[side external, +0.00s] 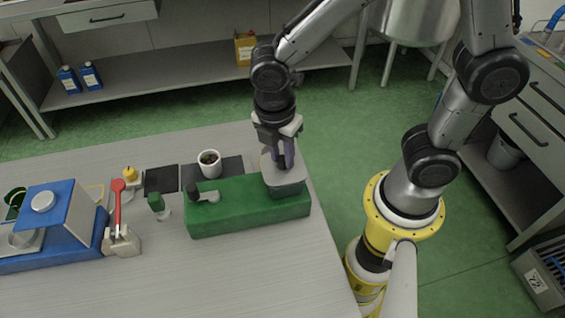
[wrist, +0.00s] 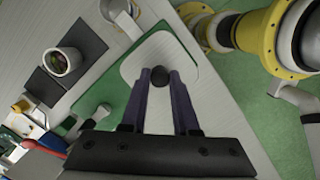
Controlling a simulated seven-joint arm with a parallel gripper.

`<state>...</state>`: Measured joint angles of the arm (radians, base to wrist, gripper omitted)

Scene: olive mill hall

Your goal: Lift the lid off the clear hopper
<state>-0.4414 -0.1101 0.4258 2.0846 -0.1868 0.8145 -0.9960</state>
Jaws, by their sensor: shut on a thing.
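The hopper (side external: 287,187) is a pale, see-through-looking box on the right end of a long green base (side external: 240,213). Its lid (wrist: 186,58) is a light grey rounded square with a small dark round knob (wrist: 160,75) in its middle. My gripper (side external: 284,163) comes down from above, and its two purple fingers are shut on the knob from both sides. In the wrist view the gripper (wrist: 161,77) covers the near part of the lid. The lid appears level at the hopper's top; whether there is a gap beneath it cannot be told.
A white cup (side external: 209,164) with dark contents stands behind the base on dark mats (side external: 161,180). A small dark-capped fitting (side external: 200,194) sits on the base's left end. A red-handled device (side external: 120,225) and a blue machine (side external: 58,225) stand left. The front table (side external: 200,280) is clear.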

